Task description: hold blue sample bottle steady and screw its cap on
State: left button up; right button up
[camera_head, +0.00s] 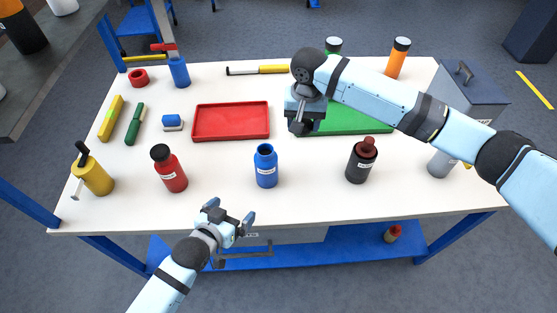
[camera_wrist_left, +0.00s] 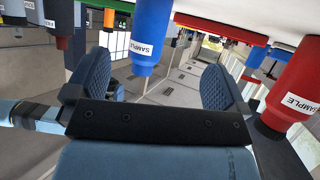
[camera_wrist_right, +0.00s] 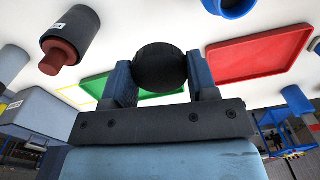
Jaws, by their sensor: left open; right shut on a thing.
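The blue sample bottle (camera_head: 265,168) stands upright and uncapped near the front of the white table. It also shows in the left wrist view (camera_wrist_left: 150,38), beyond the fingers and roughly between them. My left gripper (camera_head: 236,222) is open and empty in front of the table's edge, short of the bottle. My right gripper (camera_head: 302,124) is above the table, behind and right of the bottle, near the green tray. In the right wrist view it is shut on a round black cap (camera_wrist_right: 160,68). The bottle's open mouth (camera_wrist_right: 232,6) shows at the top of that view.
A red bottle with a black cap (camera_head: 170,170) stands left of the blue bottle. A dark bottle with a red-brown cap (camera_head: 360,162) stands to its right. A red tray (camera_head: 231,136) and a green tray (camera_head: 362,122) lie behind. The tabletop around the blue bottle is clear.

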pick_arm(q)
jog(key=m+p, duration=0.2)
jog(key=p, duration=0.1)
send_near(262, 162)
jog(key=a+f, duration=0.1)
jog(key=f, duration=0.1)
jog(key=shift+w+d+r+h, duration=0.1)
jog(key=shift+w+r+h, duration=0.2)
jog(key=shift+w+h, duration=0.2)
pick_arm(e)
jog(key=s+a+r, duration=0.1)
jog(key=a+r, duration=0.1)
jog(key=a, duration=0.7)
jog(key=shift+a+m, duration=0.3)
jog(key=shift+a, duration=0.05)
pick_arm(q)
jog(key=shift+s, duration=0.1)
jog(key=x, duration=1.2)
jog(key=shift+d, duration=0.1)
jog(key=c, duration=1.4)
jog(key=shift+o, duration=0.2)
pick_arm(e)
send_over(265, 155)
jog(key=shift+f, duration=2.55)
